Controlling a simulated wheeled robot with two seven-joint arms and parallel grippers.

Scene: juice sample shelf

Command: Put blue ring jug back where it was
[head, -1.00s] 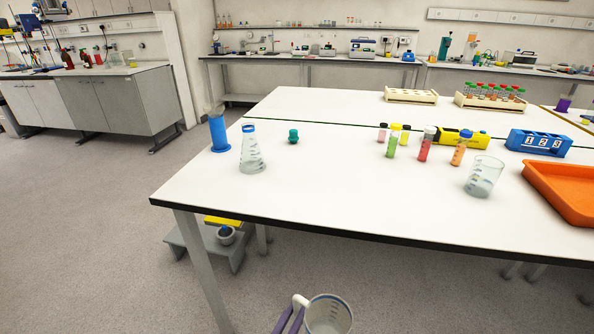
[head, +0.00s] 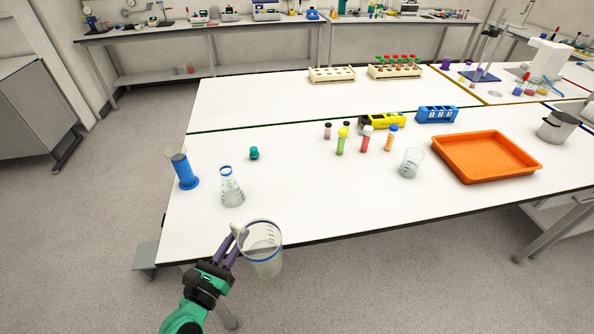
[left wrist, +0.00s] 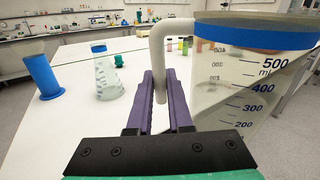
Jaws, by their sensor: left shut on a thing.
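The blue ring jug (head: 264,254) is a clear jug with a blue rim band, dark volume marks and a white handle. It also shows large at the right of the left wrist view (left wrist: 250,85). My left gripper (head: 236,236) is shut on the white handle, its purple fingers around it in the left wrist view (left wrist: 163,95). The jug hangs upright in front of the near edge of the white table (head: 330,205). It looks nearly clear, and I cannot tell what it holds. My right gripper is not in view.
A conical flask (head: 231,188), blue cylinder (head: 184,172) and teal stopper (head: 254,153) stand on the table's left part. Several coloured vials (head: 341,141), a beaker (head: 411,163) and an orange tray (head: 487,158) stand farther right. The front middle of the table is clear.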

